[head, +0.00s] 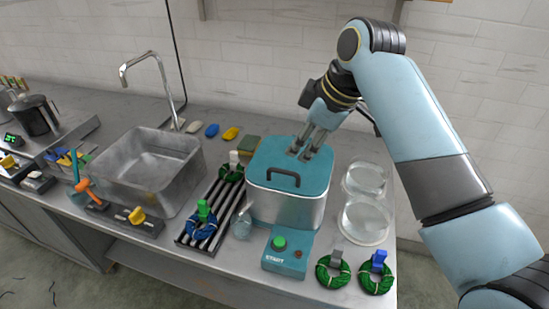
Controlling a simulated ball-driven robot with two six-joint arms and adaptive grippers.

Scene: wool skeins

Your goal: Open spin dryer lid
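The spin dryer (285,206) is a metal tub with a teal lid (262,160), standing right of centre on the counter. The lid lies shut on the tub. A dark arched handle (283,177) is on the front part of the lid. My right gripper (302,153) points down over the back right part of the lid, behind the handle. Its two fingers are apart with nothing between them. I cannot tell whether the tips touch the lid. The handle is free of the gripper. My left gripper is not in view.
A teal start panel with a green button (279,243) is in front of the dryer. Glass dishes (365,222) stand to the right. Green skeins (334,272) lie front right. A slatted rack (226,205) and sink (145,170) are to the left; a tiled wall is behind.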

